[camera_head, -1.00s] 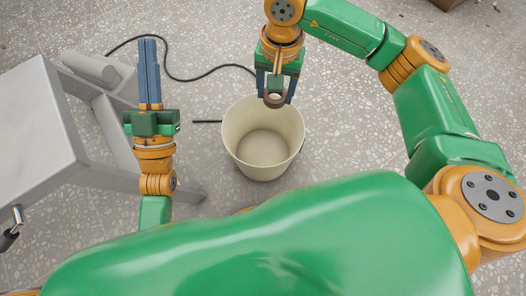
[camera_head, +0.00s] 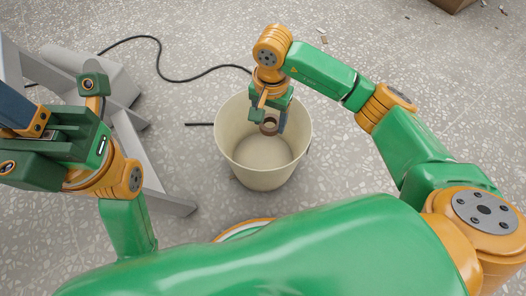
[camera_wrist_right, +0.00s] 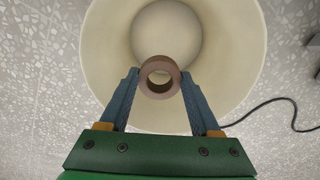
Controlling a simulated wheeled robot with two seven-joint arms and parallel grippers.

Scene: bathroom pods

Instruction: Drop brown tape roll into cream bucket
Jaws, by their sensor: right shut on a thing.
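The brown tape roll (camera_head: 269,132) is held between the fingertips of my right gripper (camera_head: 268,125). The roll also shows in the right wrist view (camera_wrist_right: 160,93), with a blue finger against each side of it. The cream bucket (camera_head: 235,145) stands upright on the floor, open at the top, and looks empty. The roll and the fingertips are over the bucket's mouth, towards its far side. How deep they are cannot be told exactly. My left gripper (camera_head: 14,112) is at the left edge, away from the bucket, with its fingertips cut off.
A grey metal frame (camera_head: 120,125) stands on the left, beside the bucket. A black cable (camera_head: 175,78) lies on the speckled floor behind the bucket. A brown box (camera_head: 452,4) is at the top right. The floor behind the bucket is mostly clear.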

